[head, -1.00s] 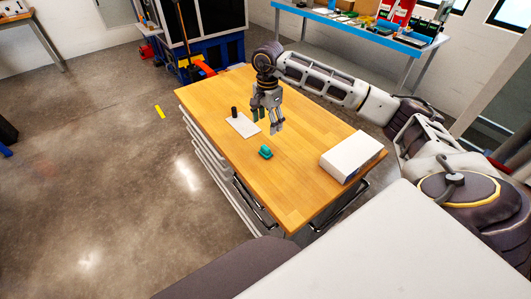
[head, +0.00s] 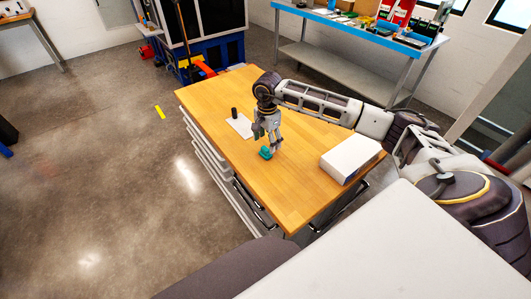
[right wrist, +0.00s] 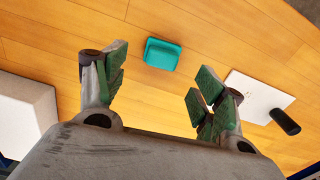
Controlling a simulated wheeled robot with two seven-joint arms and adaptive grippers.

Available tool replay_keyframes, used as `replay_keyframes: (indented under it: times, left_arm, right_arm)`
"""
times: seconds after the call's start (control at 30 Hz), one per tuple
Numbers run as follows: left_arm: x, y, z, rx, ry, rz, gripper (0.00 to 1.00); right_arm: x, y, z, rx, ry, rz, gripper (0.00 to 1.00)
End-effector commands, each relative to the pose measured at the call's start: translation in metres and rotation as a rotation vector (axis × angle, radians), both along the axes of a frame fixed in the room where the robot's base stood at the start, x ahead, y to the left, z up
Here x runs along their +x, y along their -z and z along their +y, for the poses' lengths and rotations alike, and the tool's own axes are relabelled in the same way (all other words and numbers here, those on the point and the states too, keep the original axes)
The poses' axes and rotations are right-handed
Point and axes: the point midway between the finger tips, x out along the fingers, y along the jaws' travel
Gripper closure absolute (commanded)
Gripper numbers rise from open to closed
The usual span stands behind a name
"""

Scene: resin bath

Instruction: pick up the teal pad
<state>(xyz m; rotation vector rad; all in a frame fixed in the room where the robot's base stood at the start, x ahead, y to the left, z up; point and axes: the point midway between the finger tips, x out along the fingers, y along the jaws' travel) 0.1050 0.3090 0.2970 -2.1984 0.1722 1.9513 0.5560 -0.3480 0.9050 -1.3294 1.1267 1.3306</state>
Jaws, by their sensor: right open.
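The teal pad (head: 265,153) lies on the wooden tabletop, near its left edge in the head view. In the right wrist view the teal pad (right wrist: 162,54) is a small block with a raised part, beyond the fingertips and between their lines. My right gripper (head: 267,136) is above and just behind the pad, pointing down, and partly overlaps it in the head view. In the right wrist view the right gripper (right wrist: 160,85) shows its green-padded fingers spread apart with nothing between them. My left gripper is not in view.
A white sheet (head: 240,125) with a dark upright cylinder (head: 234,113) lies left of the gripper on the tabletop. A white box (head: 352,157) stands at the tabletop's right. The wood (head: 290,190) in front of the pad is clear.

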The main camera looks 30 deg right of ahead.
Motion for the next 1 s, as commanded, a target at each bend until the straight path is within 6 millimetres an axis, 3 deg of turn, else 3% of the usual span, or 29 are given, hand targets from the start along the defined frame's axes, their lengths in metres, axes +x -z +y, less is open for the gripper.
replay_keyframes:
  times: [0.43, 0.67, 1.0]
  left_arm:
    - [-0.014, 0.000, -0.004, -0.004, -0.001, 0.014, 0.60]
    - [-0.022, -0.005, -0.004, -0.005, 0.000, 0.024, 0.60]
    - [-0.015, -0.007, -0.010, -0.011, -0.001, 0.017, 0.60]
  right_arm:
    - [0.000, 0.005, 0.000, 0.000, 0.000, 0.000, 0.30]
    - [0.001, 0.026, 0.000, 0.001, 0.001, 0.002, 0.30]
    - [0.001, 0.052, 0.000, -0.001, 0.000, 0.001, 0.30]
